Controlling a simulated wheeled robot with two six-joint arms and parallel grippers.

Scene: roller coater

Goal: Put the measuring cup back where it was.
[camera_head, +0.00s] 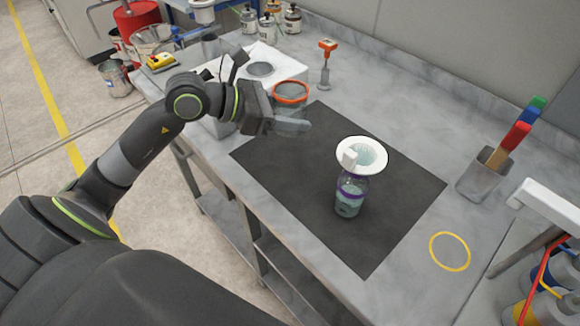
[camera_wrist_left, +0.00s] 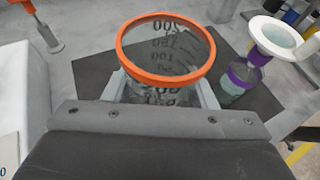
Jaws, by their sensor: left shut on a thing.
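The measuring cup (camera_head: 291,92) is clear with an orange rim and dark graduation marks. It also fills the middle of the left wrist view (camera_wrist_left: 165,48). My left gripper (camera_head: 290,122) is shut around the cup, near the far left corner of the dark mat (camera_head: 290,165). I cannot tell whether the cup's base touches the surface. A yellow ring (camera_head: 449,251) is marked on the bench at the front right, with nothing inside it. My right gripper is not in view.
A bottle (camera_head: 349,196) with a white funnel (camera_head: 346,156) in its neck stands on the mat. A grey holder (camera_head: 483,175) with coloured-handled tools stands right. An orange-topped tool (camera_head: 326,62) and a white box (camera_head: 262,52) stand at the back.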

